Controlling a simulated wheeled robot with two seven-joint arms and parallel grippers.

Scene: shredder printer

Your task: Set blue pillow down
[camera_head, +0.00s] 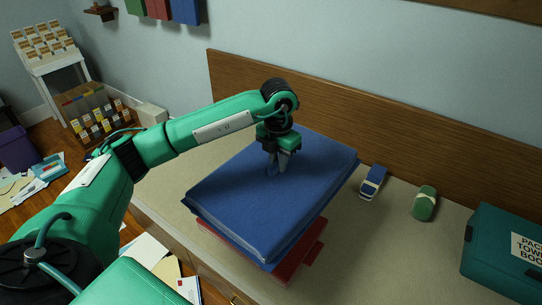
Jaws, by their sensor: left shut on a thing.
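The blue pillow (245,199) is a thick, flat rectangular cushion in the middle of the head view. It lies tilted over a red object (310,249) on the beige counter. I cannot tell whether its full weight rests there. My left gripper (279,168) comes down from above onto the pillow's top near its back middle. Its fingers are shut on the pillow's fabric, which puckers around the tips. The pillow hides most of the red object. My right gripper is not in view.
A small blue-and-white item (374,182) and a green roll-like item (424,203) lie right of the pillow. A teal box (503,250) stands at the far right. A wooden backboard (350,128) runs behind the counter (372,240). Papers litter the floor at left.

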